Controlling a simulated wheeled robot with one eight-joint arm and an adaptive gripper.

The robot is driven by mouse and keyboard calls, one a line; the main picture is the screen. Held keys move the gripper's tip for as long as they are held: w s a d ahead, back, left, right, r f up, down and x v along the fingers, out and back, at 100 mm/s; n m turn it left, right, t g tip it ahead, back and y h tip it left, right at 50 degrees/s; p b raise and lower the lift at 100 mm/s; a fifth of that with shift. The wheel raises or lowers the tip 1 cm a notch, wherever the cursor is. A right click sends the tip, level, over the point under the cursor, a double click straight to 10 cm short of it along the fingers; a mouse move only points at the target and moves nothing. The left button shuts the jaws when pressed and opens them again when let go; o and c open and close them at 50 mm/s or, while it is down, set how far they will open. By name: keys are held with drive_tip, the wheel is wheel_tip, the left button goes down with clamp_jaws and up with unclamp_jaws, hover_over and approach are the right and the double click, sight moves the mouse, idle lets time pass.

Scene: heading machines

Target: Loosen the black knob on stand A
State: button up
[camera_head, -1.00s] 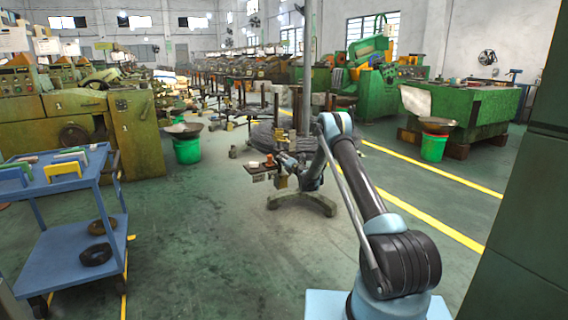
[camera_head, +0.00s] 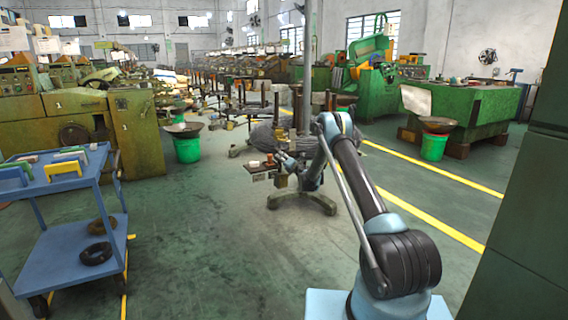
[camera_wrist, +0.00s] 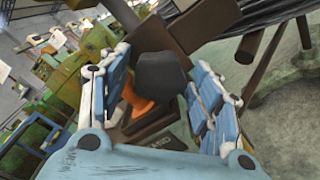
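A black knob (camera_wrist: 160,74) shows in the wrist view, between my two blue-padded fingers. My gripper (camera_wrist: 160,84) is open, with one finger to each side of the knob. I see gaps between the knob and both fingers, and cannot tell how deep it sits between them. An orange part (camera_wrist: 136,100) shows just left of and below the knob. A dark plate (camera_wrist: 165,140) with partly readable lettering lies below it, and I cannot read which stand it names. In the head view, my gripper (camera_head: 284,164) is small beside a stand (camera_head: 300,196) with splayed feet; the knob cannot be made out there.
Brown bars (camera_wrist: 205,25) and dark rods run close behind the knob. A blue cart (camera_head: 75,245) stands at the left, and a green pillar (camera_head: 520,220) rises close at the right. A green bucket (camera_head: 187,149) stands farther back. The floor between cart and stand is clear.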

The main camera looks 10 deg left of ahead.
drive_tip(key=v, duration=1.2)
drive_tip(key=shift+w, duration=0.1)
